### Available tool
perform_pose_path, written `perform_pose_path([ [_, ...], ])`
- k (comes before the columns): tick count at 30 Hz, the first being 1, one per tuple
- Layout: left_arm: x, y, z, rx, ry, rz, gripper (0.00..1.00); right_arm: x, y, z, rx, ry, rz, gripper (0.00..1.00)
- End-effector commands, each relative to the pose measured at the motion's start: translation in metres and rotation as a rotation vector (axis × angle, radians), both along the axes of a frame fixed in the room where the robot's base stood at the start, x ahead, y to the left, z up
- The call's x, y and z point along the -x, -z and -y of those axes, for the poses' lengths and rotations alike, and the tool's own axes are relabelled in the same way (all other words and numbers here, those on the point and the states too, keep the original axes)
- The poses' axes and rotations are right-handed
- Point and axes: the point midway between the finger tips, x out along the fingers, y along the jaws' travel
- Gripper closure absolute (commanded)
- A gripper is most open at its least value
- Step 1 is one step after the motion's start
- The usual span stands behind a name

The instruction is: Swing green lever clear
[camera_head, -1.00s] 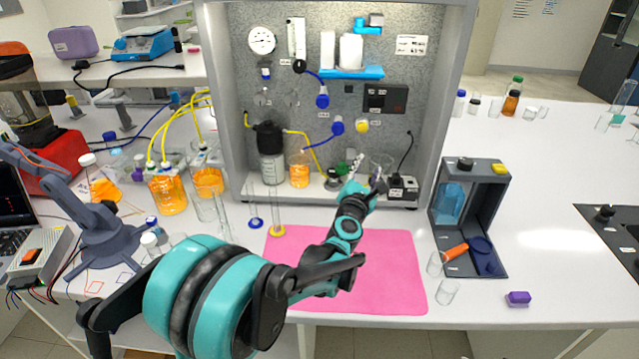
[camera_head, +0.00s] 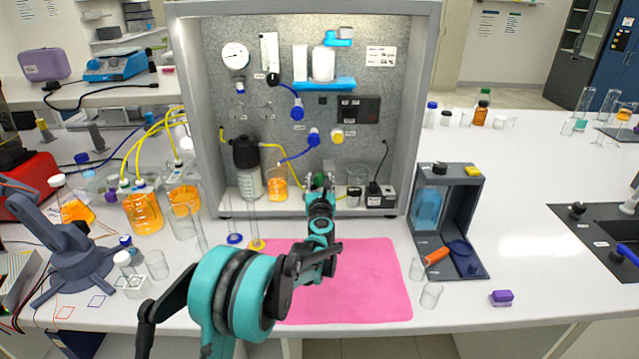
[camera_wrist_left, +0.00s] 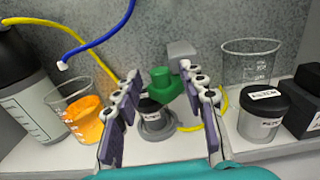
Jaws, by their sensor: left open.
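The green lever (camera_wrist_left: 160,84) sits on a small dark, grey-based fitting (camera_wrist_left: 156,116) on the rig's shelf. In the wrist view it lies between the two fingers of my left gripper (camera_wrist_left: 160,74), which is open and spread around it. I see no clear contact. In the head view my left gripper (camera_head: 319,188) reaches to the front of the rig's shelf, and its wrist hides most of the fitting. A bit of green (camera_head: 318,178) shows just behind it. My right gripper is not in view.
An orange-filled beaker (camera_wrist_left: 86,118) stands left of the fitting. A clear beaker (camera_wrist_left: 248,62) and a black-lidded jar (camera_wrist_left: 264,108) stand to its right, close to the right finger. A yellow tube (camera_wrist_left: 222,108) runs behind. The pink mat (camera_head: 370,280) is clear of objects.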

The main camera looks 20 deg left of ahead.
Motion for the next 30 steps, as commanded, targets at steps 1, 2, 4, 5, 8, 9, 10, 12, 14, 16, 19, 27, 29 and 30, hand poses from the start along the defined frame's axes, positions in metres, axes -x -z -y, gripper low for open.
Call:
perform_pose_path([
  [1,0.0,0.0,0.0,0.0,0.0,0.0,0.59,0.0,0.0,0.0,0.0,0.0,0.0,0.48],
  [2,0.0,0.0,0.0,0.0,0.0,0.0,0.59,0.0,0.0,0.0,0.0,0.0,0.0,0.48],
  [4,0.0,0.0,0.0,-0.001,0.0,0.0,0.59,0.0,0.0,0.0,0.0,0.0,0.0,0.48],
  [5,0.0,0.0,0.0,-0.001,0.0,0.0,0.59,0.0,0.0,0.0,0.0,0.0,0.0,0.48],
  [8,0.0,-0.001,0.0,-0.001,0.0,0.0,0.77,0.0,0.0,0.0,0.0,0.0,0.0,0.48],
  [9,0.0,-0.001,0.0,-0.001,0.0,0.0,0.88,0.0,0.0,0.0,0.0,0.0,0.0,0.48],
  [10,0.0,-0.001,0.0,-0.001,0.0,0.0,0.96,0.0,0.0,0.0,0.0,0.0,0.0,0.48],
  [12,0.0,-0.001,0.0,-0.001,0.0,0.0,1.0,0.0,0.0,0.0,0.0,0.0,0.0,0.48],
  [14,0.0,-0.001,0.0,-0.001,0.0,0.0,1.0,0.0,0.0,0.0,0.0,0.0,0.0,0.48],
  [16,0.0,-0.001,0.0,-0.001,0.0,0.0,1.0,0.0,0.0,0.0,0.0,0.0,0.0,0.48],
  [19,0.0,-0.001,0.001,-0.001,-0.008,0.0,1.0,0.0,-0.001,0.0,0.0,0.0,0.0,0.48],
  [27,0.0,-0.001,0.01,-0.001,-0.102,0.0,1.0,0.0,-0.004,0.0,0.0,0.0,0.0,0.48],
  [29,0.0,-0.001,0.012,-0.001,-0.143,0.0,1.0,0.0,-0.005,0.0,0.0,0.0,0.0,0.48],
  [30,0.0,-0.001,0.015,-0.001,-0.171,0.0,1.0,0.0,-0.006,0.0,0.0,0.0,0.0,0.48],
])
